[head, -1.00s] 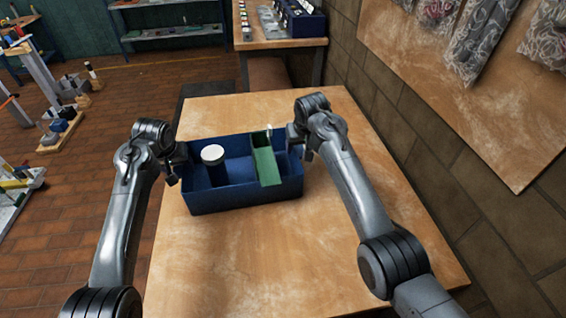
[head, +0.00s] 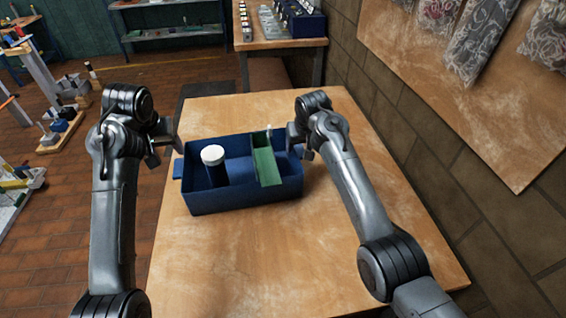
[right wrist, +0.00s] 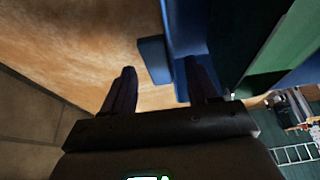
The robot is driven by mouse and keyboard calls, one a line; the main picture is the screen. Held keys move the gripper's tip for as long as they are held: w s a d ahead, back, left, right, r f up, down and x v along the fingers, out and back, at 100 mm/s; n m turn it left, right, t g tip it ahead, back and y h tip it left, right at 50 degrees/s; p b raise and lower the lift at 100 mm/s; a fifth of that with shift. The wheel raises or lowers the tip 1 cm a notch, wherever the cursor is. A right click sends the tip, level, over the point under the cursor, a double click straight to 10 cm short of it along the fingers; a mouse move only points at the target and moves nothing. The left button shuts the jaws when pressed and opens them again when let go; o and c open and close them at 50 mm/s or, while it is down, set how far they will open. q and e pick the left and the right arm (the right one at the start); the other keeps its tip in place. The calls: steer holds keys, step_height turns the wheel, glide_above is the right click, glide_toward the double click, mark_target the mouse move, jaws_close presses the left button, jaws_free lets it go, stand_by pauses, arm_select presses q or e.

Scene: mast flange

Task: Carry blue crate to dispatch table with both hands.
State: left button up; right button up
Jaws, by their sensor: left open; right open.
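The blue crate (head: 245,195) sits on the wooden table. It holds a dark blue cylinder with a white lid (head: 213,155) and a green panel (head: 266,160). Its left handle tab (head: 177,169) is uncovered. My left gripper (head: 165,150) is open and empty, apart from that tab and just above and left of it. My right gripper (head: 302,150) is open at the crate's right end. In the right wrist view the blue right handle tab (right wrist: 154,60) shows ahead, between the lines of the two open fingers; I cannot tell whether they touch it.
The near wooden table (head: 240,265) is bare in front of the crate. A second wooden table (head: 270,43) with small items and a blue box stands behind. No label shows which is dispatch. A brick wall (head: 430,150) runs along the right.

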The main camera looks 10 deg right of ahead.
steer(key=v, duration=1.1)
